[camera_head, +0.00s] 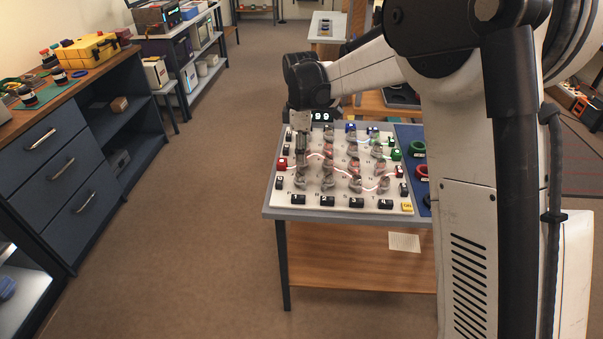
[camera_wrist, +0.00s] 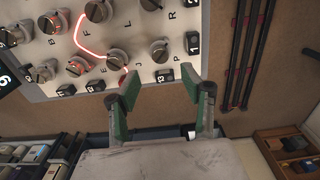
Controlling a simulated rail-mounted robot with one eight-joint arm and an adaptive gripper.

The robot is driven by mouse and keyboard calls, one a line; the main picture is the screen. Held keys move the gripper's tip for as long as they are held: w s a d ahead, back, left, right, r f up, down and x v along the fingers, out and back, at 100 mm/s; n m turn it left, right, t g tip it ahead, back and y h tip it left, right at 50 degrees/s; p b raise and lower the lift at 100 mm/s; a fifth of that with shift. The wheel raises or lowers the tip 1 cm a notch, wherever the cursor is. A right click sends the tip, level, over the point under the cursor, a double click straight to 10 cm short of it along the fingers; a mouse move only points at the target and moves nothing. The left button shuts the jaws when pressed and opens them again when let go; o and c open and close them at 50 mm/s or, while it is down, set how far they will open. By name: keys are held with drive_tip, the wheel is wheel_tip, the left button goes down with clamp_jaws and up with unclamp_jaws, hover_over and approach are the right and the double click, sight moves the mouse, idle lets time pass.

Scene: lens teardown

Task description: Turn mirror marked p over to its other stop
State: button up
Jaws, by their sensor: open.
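The white board (camera_head: 345,203) carries rows of small mirrors on round grey mounts and sits on the table. In the head view the letters are too small to read. My gripper (camera_head: 302,137) is above the board's left part.
Black numbered blocks (camera_wrist: 193,43) line the board's edge. A glowing beam (camera_wrist: 86,42) bends among the mounts. Green and red rings (camera_head: 418,150) lie on a blue mat at the right. The floor left of the table (camera_head: 268,216) is clear.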

sight(301, 174)
wheel_tip(301, 174, down, 8)
drive_tip(key=shift+f+b, duration=0.15)
drive_tip(key=shift+b, duration=0.15)
clamp_jaws()
idle(0.3)
